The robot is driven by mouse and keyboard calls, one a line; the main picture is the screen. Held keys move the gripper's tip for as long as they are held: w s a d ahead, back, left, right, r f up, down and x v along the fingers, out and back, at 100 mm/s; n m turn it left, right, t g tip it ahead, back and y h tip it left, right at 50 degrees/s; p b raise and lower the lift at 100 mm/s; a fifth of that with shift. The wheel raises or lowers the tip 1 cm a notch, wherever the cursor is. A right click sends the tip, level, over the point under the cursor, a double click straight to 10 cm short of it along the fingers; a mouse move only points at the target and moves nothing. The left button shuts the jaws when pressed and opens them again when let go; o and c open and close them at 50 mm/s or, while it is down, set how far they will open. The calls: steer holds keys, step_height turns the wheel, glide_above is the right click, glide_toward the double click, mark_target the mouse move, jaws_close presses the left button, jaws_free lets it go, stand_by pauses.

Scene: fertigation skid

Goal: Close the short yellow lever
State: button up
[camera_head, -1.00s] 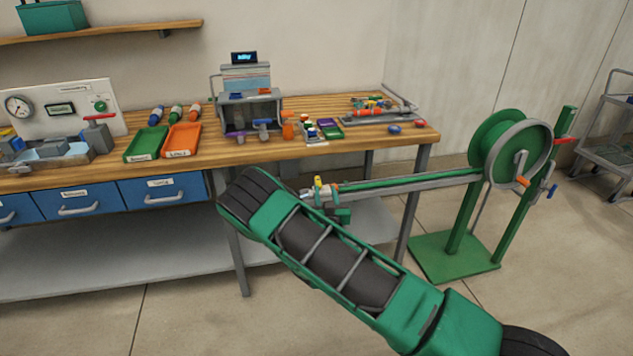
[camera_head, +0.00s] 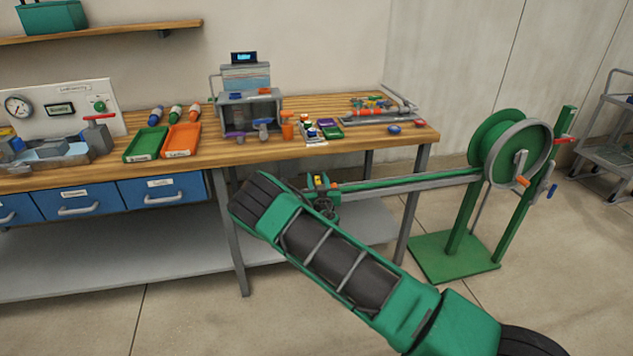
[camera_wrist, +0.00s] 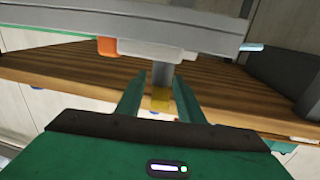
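The short yellow lever shows in the wrist view as a small yellow piece (camera_wrist: 160,98) below a grey stem, between the fingers of my gripper (camera_wrist: 160,105). The two green fingers stand apart on either side of it, with a gap visible at each side; I see no clear contact. In the head view, my gripper (camera_head: 322,182) is at the left end of the grey and green horizontal arm of the reel stand. A small yellow spot (camera_head: 318,181) shows there. The lever's exact angle is too small to tell.
A grey bar (camera_wrist: 130,25) crosses the top of the wrist view, with an orange part (camera_wrist: 107,46) beneath it. The wooden workbench (camera_head: 225,155) stands close behind my gripper. The green reel stand (camera_head: 455,258) is at the right, with open floor around it.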

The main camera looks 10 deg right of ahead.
jaws_close()
steer(key=shift+d, duration=0.1)
steer(key=shift+d+f+n+y, duration=0.1)
steer(key=shift+f+n+y, duration=0.2)
steer(key=shift+y, duration=0.3)
steer(key=shift+a+r+n+y, duration=0.15)
steer(key=shift+a+n+y, duration=0.1)
steer(key=shift+n+y, duration=0.35)
jaws_free()
steer(key=shift+r, duration=0.15)
